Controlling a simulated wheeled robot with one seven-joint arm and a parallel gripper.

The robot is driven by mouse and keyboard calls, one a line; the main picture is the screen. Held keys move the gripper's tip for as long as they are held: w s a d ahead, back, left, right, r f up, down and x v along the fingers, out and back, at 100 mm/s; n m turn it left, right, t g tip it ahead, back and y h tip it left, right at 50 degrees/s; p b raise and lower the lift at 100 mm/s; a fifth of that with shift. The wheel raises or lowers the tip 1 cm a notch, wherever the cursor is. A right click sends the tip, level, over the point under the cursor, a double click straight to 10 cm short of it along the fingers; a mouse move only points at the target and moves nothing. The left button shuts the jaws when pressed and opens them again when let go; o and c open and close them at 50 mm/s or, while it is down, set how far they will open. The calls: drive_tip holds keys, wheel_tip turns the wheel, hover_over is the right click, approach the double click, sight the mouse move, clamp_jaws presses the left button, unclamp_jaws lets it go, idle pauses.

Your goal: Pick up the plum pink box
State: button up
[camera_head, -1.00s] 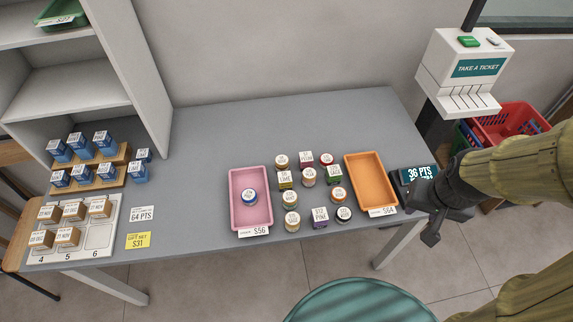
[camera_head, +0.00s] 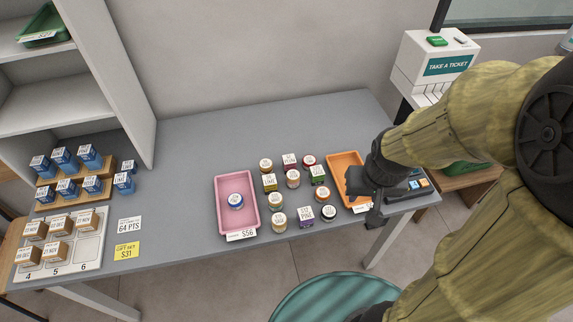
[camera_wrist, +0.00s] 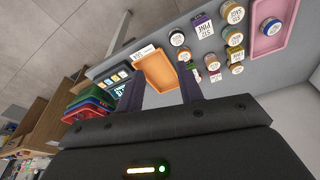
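A small dark plum-pink box (camera_head: 289,160) with a white label on top stands in the back row of the group between the two trays. A more purple box (camera_head: 307,216) stands in the front row; it also shows in the wrist view (camera_wrist: 201,26). The label print is too small to read surely. My gripper (camera_head: 370,208) is over the right end of the counter by the orange tray, apart from both boxes. In the wrist view its two fingers (camera_wrist: 160,90) are spread with nothing between them.
Several round jars and two green boxes (camera_head: 269,183) (camera_head: 318,175) stand close around the boxes. A pink tray (camera_head: 222,215) lies to their left and an orange tray (camera_head: 341,158) to their right. The counter (camera_head: 220,125) behind is clear.

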drive_tip(key=o, duration=0.4)
drive_tip(key=shift+c, duration=0.2)
drive_tip(key=shift+o, duration=0.8)
drive_tip(key=shift+w+a+f, duration=0.1)
drive_tip(key=shift+w+f, duration=0.1)
drive_tip(key=w+a+f+n+t+p, duration=0.1)
drive_tip(key=w+f+n, duration=0.2)
drive_tip(key=f+n, duration=0.2)
drive_tip(key=w+a+f+n+t+h+p, duration=0.1)
drive_tip(key=w+a+f+n+t, duration=0.1)
drive_tip(key=f+n, duration=0.3)
drive_tip(key=w+a+f+n+t+p, duration=0.1)
drive_tip(key=w+f+n, duration=0.3)
drive_tip(key=n, duration=0.4)
drive_tip(key=shift+w+a+f+n+t+h+p, duration=0.25)
drive_tip(key=shift+a+f+n+t+h+p, duration=0.2)
drive_tip(key=shift+t, duration=0.15)
drive_tip(key=n, duration=0.1)
drive_tip(key=n+t, duration=0.1)
drive_tip(key=n, duration=0.1)
drive_tip(key=a+n, duration=0.1)
drive_tip(key=n, duration=0.1)
drive_tip(key=shift+w+f+t, duration=0.4)
drive_tip(key=a+r+n+t+y+p, duration=0.1)
drive_tip(key=a+n+y, duration=0.4)
drive_tip(key=n, duration=1)
drive_tip(key=a+t+p, duration=0.1)
drive_tip(key=t, duration=0.1)
drive_tip(key=shift+s+r+t, duration=0.2)
drive_tip(key=shift+t, duration=0.1)
